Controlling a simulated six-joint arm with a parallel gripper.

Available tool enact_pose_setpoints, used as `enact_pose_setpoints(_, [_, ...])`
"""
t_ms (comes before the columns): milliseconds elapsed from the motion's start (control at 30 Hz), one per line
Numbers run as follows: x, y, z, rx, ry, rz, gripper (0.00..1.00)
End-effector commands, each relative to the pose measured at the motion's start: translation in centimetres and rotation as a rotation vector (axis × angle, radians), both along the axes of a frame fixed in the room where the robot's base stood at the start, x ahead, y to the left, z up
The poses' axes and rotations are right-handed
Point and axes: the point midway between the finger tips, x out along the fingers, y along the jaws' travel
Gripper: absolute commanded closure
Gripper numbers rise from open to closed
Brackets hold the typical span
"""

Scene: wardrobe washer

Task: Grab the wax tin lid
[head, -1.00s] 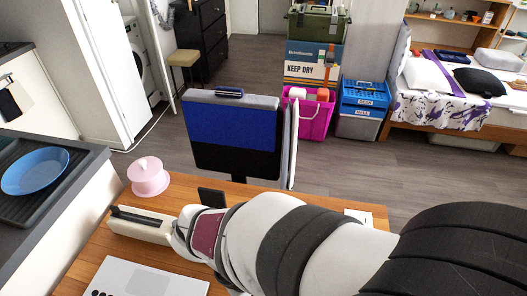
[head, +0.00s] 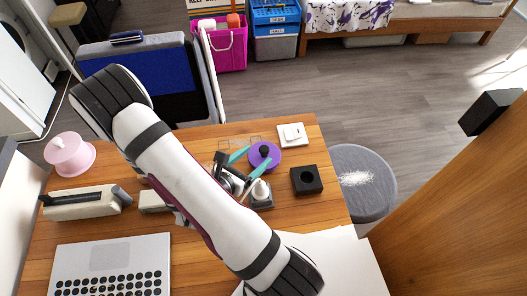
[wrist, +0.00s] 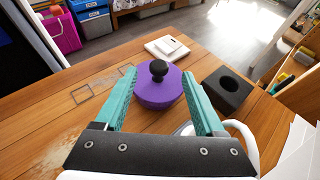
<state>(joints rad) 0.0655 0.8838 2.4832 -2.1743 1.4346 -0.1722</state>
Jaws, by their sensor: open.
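A purple round wax tin lid (head: 274,162) with a black knob lies on the wooden table; I cannot tell whether a tin is under it. It also shows in the wrist view (wrist: 158,95). My gripper (head: 254,156) has teal fingers spread apart, also seen in the wrist view (wrist: 159,76). The knob appears between the two fingertips in the wrist view, with a gap on each side. The fingers are empty, and I cannot tell how far above the lid they are.
A black block with a round hole (head: 306,189) stands right of the lid. A white switch plate (head: 286,142) lies behind it. A small white-topped object (head: 261,199) is close by the gripper.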

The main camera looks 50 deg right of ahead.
Motion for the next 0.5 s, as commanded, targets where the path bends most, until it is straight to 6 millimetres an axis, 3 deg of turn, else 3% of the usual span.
enact_pose_setpoints(200, [0.2,-3.5,-1.5,0.001,0.001,-0.005,0.29])
enact_pose_setpoints(433, [0.3,-3.8,-1.6,0.001,-0.001,-0.001,0.29])
enact_pose_setpoints(500, [0.3,-3.8,-1.6,0.001,-0.001,-0.001,0.40])
